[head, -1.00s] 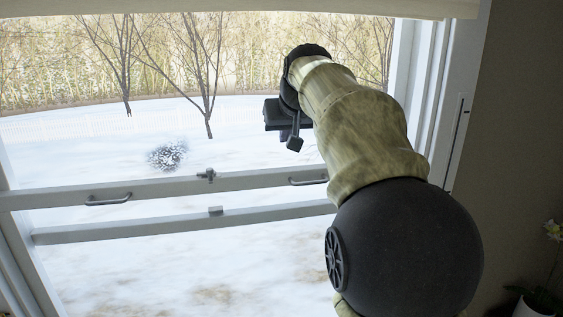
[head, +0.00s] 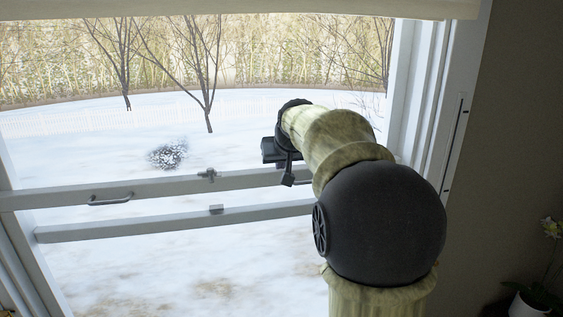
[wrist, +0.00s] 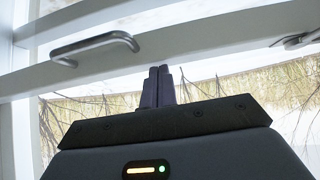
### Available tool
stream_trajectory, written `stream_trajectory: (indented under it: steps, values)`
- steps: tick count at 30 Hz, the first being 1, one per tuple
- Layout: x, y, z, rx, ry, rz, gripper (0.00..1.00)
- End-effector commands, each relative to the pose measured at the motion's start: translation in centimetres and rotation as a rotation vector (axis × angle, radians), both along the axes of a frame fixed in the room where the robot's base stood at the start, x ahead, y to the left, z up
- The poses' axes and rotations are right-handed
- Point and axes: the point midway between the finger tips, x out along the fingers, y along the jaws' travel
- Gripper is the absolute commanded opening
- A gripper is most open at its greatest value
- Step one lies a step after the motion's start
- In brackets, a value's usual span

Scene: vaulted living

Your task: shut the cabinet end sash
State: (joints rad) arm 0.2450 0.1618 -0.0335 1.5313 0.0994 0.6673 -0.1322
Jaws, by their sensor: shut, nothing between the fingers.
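The window sash has a white rail (head: 150,190) with a grey handle (head: 110,199) on its left part and a dark latch (head: 207,174) at its middle. A second white rail (head: 130,228) with a small catch (head: 216,209) runs below it. My gripper (head: 288,178) is in front of the right part of the sash rail in the head view, and my arm hides the right handle there. In the wrist view my gripper (wrist: 158,86) has its fingers together and empty, close to the rail (wrist: 200,52). A handle (wrist: 97,46) shows to their left, apart from them.
White window frame (head: 425,100) rises at the right, with a blind (head: 240,9) across the top. A potted plant (head: 535,300) stands at the lower right. Beyond the glass lie snow and bare trees.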

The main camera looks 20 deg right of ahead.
Motion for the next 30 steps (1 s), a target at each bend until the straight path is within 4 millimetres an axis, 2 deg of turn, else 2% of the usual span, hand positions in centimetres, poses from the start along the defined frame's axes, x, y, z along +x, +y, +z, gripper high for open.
stream_trajectory:
  steps: [5, 8, 30]
  values:
    - [0.0, 0.0, -0.2, 0.000, 0.000, 0.000, 0.00]
    - [0.0, 0.0, -1.0, 0.000, 0.000, 0.000, 0.00]
    - [0.0, 0.0, -11.7, 0.003, 0.007, 0.000, 0.00]
